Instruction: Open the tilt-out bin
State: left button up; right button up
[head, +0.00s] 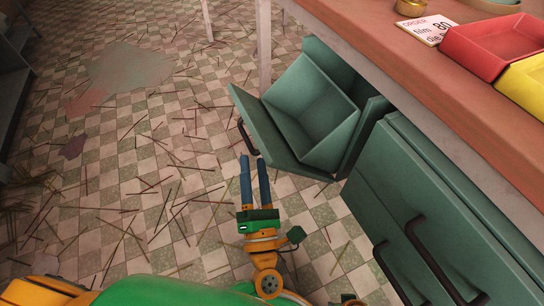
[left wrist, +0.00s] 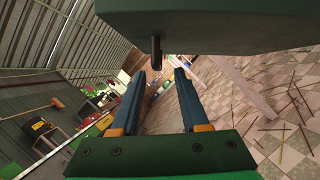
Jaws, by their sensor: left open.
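The tilt-out bin (head: 300,110) is a green box under the counter. It is tilted out, with its front panel leaning toward the left and its inside open to view and empty. Its dark handle (head: 247,136) is on the outer face of the front panel. My left gripper (head: 254,160) is open and empty, just below the handle in the head view. In the left wrist view, the gripper's blue fingers (left wrist: 157,85) are apart, with the dark handle end (left wrist: 156,50) beyond them, under the green panel (left wrist: 220,22). My right gripper is not in view.
A wooden counter (head: 430,65) with a red tray (head: 490,45), a yellow tray (head: 525,85) and a card (head: 427,29) is above. Closed green cabinet fronts (head: 420,220) with dark handles are at the right. The tiled floor (head: 130,150) is strewn with thin sticks.

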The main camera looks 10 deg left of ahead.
aim_at(247, 138)
pick_arm(q)
jog(key=shift+n+y, duration=0.5)
jog(key=shift+n, duration=0.3)
jog(key=x, duration=0.4)
jog(key=p+x, duration=0.1)
jog(key=x, duration=0.2)
jog(key=shift+s+a+f, duration=0.1)
jog(key=shift+a+f, duration=0.05)
jog(key=shift+a, duration=0.15)
grip_shut()
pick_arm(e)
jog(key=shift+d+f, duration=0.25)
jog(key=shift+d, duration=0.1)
